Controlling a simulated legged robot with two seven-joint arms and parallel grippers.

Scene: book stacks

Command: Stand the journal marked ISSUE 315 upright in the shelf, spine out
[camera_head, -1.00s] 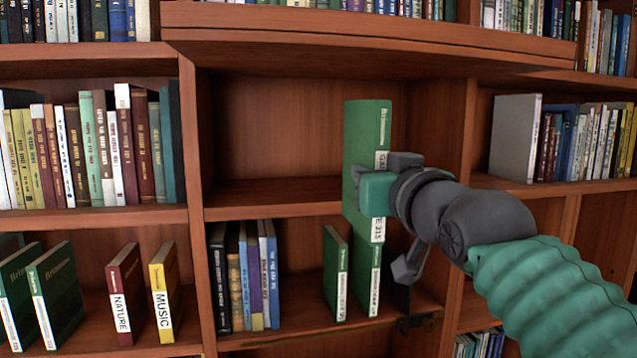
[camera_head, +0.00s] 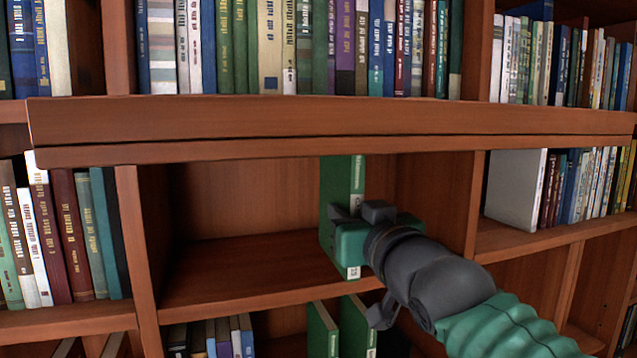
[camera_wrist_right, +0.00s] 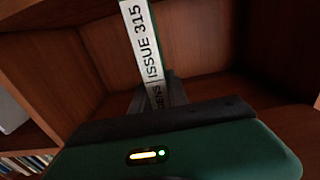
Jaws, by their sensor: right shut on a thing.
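The green journal (camera_head: 339,180) is upright in the opening of the empty middle compartment, with its spine and white label facing me. In the right wrist view its label (camera_wrist_right: 146,45) reads ISSUE 315. My right gripper (camera_head: 358,213) is shut on the journal's lower part, and its fingers cover some of the spine. The journal's top is hidden behind the thick board above. Its lower end shows just over the front part of the shelf board (camera_head: 250,270); I cannot tell whether it touches. My left gripper is not in view.
The compartment is bare left of the journal, up to the left upright (camera_head: 140,250). A right upright (camera_head: 474,210) bounds it. The thick board (camera_head: 300,125) overhangs it. Two green journals (camera_head: 320,330) and several other books (camera_head: 222,335) stand in the compartment below.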

